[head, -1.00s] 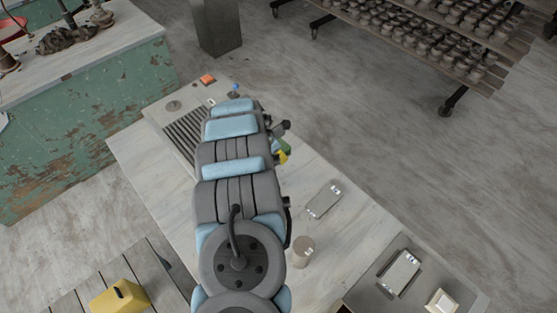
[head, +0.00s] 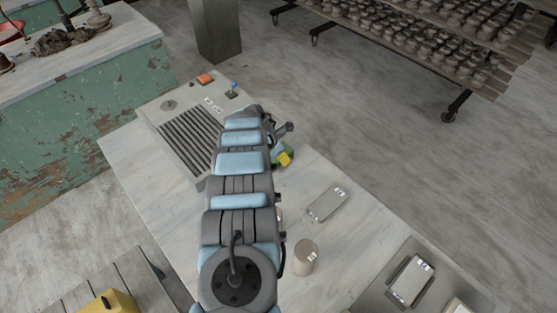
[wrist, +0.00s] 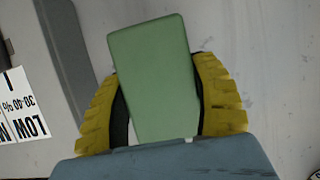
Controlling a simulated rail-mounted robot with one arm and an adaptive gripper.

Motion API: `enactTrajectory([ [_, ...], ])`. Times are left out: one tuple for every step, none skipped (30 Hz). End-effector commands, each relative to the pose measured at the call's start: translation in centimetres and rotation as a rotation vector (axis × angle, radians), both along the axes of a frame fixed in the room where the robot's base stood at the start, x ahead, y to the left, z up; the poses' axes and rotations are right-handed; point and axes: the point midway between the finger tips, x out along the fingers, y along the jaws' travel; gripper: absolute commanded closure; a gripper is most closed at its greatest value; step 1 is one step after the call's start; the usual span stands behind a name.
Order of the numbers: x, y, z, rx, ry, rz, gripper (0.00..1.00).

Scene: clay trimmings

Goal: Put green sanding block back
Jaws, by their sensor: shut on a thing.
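The green sanding block (wrist: 150,80) stands between the two yellow fingers of my gripper (wrist: 162,78) in the wrist view, slightly tilted. The fingers are shut on its sides. In the head view, my gripper (head: 284,158) shows as a small patch of yellow, with a bit of green beside it, over the pale table (head: 150,190). My arm hides part of the table and of the grey slotted unit.
The grey slotted unit (head: 181,140) has an orange button and a blue-topped knob. A silver-grey block (head: 327,204) and a cylinder (head: 304,257) stand on the table. Another grey block (head: 410,281) sits in a holder at lower right. A labelled surface (wrist: 20,115) lies left in the wrist view.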

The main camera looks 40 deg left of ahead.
Motion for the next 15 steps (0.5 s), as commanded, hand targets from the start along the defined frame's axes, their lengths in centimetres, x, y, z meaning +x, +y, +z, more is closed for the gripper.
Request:
enactTrajectory([
  [-0.07, 0.04, -0.91, 0.000, 0.000, 0.001, 0.71],
  [-0.05, 0.03, -1.04, 0.000, 0.000, 0.000, 0.71],
  [-0.01, -0.01, -1.10, -0.001, -0.001, 0.000, 0.71],
  [0.02, -0.02, -1.06, -0.001, -0.001, 0.000, 0.71],
  [0.03, -0.02, -1.00, -0.001, -0.001, 0.000, 0.71],
  [0.04, -0.02, -0.92, 0.000, -0.002, 0.000, 0.71],
  [0.05, -0.03, -0.90, 0.000, -0.002, 0.000, 0.71],
  [0.04, -0.02, -0.90, 0.000, -0.002, 0.000, 0.71],
  [0.04, -0.01, -0.89, 0.000, -0.002, 0.000, 0.71],
  [0.05, -0.02, -0.91, 0.000, -0.002, 0.000, 0.71],
  [0.05, -0.02, -0.96, 0.000, -0.002, 0.000, 0.71],
  [0.05, -0.03, -1.09, 0.000, -0.002, 0.000, 0.71],
  [0.05, -0.03, -1.19, 0.000, -0.002, 0.000, 0.71],
  [0.04, -0.03, -1.27, 0.000, -0.002, 0.000, 0.71],
  [0.05, -0.03, -1.36, 0.000, -0.002, 0.000, 0.71],
])
